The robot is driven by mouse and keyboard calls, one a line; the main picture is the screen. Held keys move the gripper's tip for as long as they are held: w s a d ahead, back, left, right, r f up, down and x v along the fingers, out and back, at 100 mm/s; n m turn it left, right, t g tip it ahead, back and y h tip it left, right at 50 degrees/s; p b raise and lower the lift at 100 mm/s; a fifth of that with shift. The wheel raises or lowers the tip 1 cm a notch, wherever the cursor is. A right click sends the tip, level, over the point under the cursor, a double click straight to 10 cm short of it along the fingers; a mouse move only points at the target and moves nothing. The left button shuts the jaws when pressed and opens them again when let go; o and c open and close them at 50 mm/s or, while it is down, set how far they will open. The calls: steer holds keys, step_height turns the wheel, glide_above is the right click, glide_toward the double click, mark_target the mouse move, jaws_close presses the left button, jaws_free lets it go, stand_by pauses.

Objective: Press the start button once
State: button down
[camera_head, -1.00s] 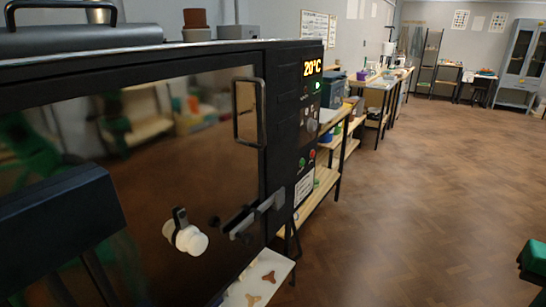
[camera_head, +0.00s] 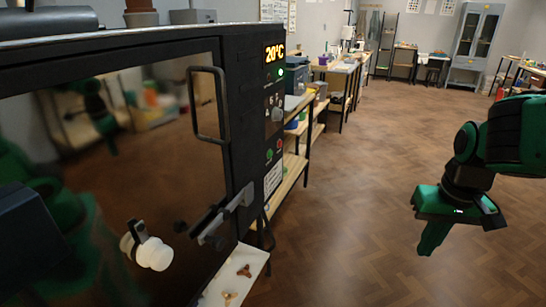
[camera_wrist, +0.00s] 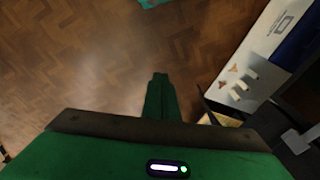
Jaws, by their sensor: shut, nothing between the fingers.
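The kiln's control panel is on the front's right edge in the head view, with a lit 20°C display (camera_head: 275,53). A green button (camera_head: 269,155) and a red button (camera_head: 279,145) sit low on this panel. Their labels are too small to read, so I cannot tell for certain which is the start button. My gripper (camera_head: 432,240) is shut and empty, pointing down over open floor, well to the right of the panel. Its closed fingers also show in the wrist view (camera_wrist: 160,82); the buttons cannot be made out there.
The kiln door has a looped handle (camera_head: 208,105), a grey latch lever (camera_head: 222,215) and a white knob (camera_head: 150,252) sticking out. A white board (camera_head: 238,278) with small tripod pieces lies below. Benches run along the wall behind. The floor between panel and gripper is clear.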

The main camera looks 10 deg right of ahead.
mark_target(270, 154)
steer(key=w+a+n+t+y, duration=0.1)
steer(key=w+a+n+t, duration=0.3)
steer(key=w, duration=0.9)
steer(key=w+a+f+n+t+y, duration=0.1)
steer(key=w+a+n+t, duration=0.3)
steer(key=w, duration=0.9)
steer(key=w+a+f+n+t+y, duration=0.1)
steer(key=w+a+n+t, duration=0.3)
steer(key=w, duration=1)
steer(key=shift+a+t, duration=0.6)
steer(key=shift+a, duration=0.6)
steer(key=w+a, duration=0.5)
steer(key=a, duration=0.2)
steer(key=shift+w+a, duration=0.1)
steer(key=shift+w, duration=0.05)
steer(key=shift+w+a, duration=0.2)
steer(key=shift+a, duration=0.05)
